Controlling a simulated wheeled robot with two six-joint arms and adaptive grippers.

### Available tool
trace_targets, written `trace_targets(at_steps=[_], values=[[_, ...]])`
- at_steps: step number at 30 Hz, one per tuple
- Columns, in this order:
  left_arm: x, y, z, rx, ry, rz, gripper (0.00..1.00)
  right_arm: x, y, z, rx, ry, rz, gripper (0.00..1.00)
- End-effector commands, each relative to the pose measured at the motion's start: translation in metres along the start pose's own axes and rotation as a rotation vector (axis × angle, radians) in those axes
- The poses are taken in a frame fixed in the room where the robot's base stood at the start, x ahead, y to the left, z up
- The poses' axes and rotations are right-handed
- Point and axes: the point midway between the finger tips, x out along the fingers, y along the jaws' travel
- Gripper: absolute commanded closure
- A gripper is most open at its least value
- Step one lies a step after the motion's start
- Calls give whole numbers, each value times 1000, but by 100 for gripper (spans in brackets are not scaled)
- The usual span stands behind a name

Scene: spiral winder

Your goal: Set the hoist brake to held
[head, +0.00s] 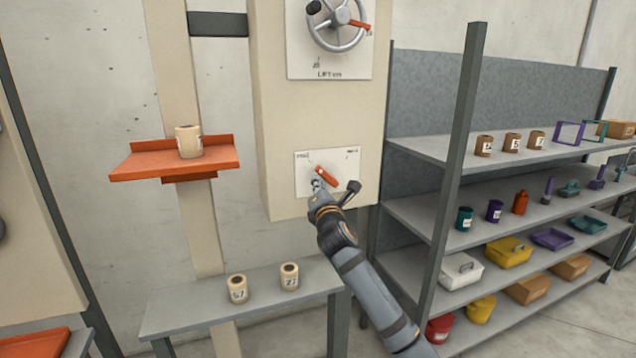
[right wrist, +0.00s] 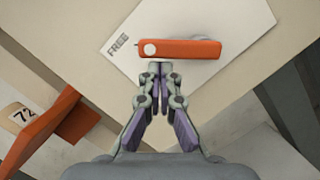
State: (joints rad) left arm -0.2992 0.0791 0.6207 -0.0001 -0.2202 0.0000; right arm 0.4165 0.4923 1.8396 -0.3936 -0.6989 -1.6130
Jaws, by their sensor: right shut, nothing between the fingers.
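The hoist brake is an orange lever (head: 326,175) on a white plate (head: 347,161) low on the cream column. In the head view small print stands at the plate's upper left and upper right, too small to read. My left gripper is not in view.
Above the plate is a handwheel (head: 338,22) with an orange handle. An orange platform (head: 135,166) carrying a spool (head: 188,142) is at the left. Two spools stand on a grey bench (head: 190,308) below. A loaded shelf rack (head: 455,180) stands close at the right.

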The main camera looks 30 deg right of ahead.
Motion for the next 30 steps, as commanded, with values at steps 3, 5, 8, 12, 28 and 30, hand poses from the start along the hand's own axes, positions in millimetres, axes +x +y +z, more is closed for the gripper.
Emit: trace_targets(at_steps=[3, 5, 8, 12, 28, 30], values=[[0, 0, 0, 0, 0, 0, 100, 0, 0, 0, 0, 0, 0, 100], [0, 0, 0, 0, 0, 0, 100, 0, 0, 0, 0, 0, 0, 100], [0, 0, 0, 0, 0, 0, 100, 0, 0, 0, 5, 0, -1, 100], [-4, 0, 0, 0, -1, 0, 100, 0, 2, 2, 34, 0, -8, 100], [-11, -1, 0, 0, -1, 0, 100, 2, 4, 8, 127, -1, -32, 100], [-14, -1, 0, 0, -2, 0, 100, 2, 6, 9, 149, -2, -37, 100]])
